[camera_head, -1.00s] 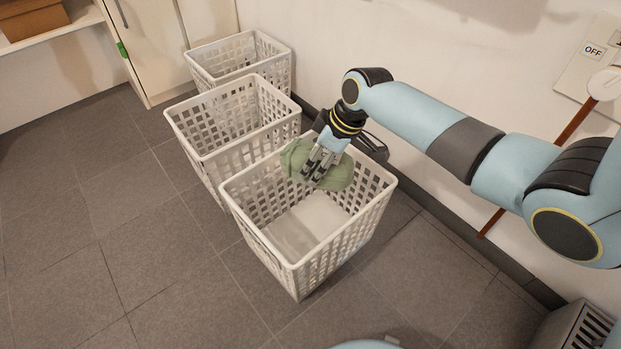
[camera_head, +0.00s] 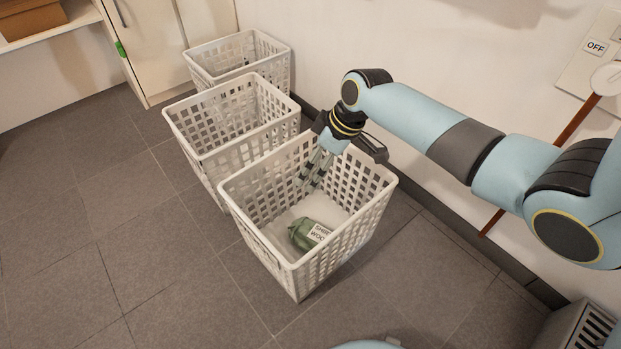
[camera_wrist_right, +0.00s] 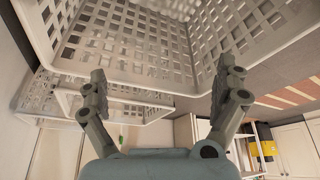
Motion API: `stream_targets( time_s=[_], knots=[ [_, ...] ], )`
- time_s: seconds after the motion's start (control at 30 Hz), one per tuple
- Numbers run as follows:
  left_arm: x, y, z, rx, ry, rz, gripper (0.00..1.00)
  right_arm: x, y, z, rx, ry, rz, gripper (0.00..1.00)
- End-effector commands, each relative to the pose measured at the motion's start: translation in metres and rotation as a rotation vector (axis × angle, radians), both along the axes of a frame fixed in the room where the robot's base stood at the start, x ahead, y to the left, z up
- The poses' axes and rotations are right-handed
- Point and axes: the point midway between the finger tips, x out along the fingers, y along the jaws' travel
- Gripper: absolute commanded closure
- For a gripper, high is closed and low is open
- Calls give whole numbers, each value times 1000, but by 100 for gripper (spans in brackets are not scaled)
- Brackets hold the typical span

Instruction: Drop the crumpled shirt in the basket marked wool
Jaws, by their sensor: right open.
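The green crumpled shirt (camera_head: 300,234) lies on the floor of the nearest white lattice basket (camera_head: 230,208) in the head view. A white tag (camera_head: 320,233) reading "SHIRT" and what looks like "WOO..." shows at the shirt's right side. My right gripper (camera_head: 308,183) is open and empty, its fingers pointing down inside the back of that basket's opening, above and apart from the shirt. In the right wrist view the open fingers (camera_wrist_right: 158,95) stand wide apart with nothing between them. I see no mark on the basket walls. My left gripper is not in view.
A middle basket (camera_head: 182,145) and a far basket (camera_head: 203,77) stand in a row behind, along the wall. A white cabinet (camera_head: 145,50) is at the back left. Grey floor tiles (camera_head: 90,220) are clear to the left.

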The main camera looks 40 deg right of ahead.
Motion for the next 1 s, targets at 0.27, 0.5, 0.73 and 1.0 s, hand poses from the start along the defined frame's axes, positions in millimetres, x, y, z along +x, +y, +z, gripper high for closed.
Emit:
stream_targets(
  time_s=[0.27,0.5,0.73,1.0],
  knots=[
    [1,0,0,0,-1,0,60,-12,-9,33,-4,-3,2,0],
    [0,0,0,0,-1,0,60,-29,-20,82,-5,-2,3,0],
    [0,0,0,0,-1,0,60,-37,-25,108,-1,-1,1,0],
    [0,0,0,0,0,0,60,-38,-25,111,0,0,0,0]
  ],
)
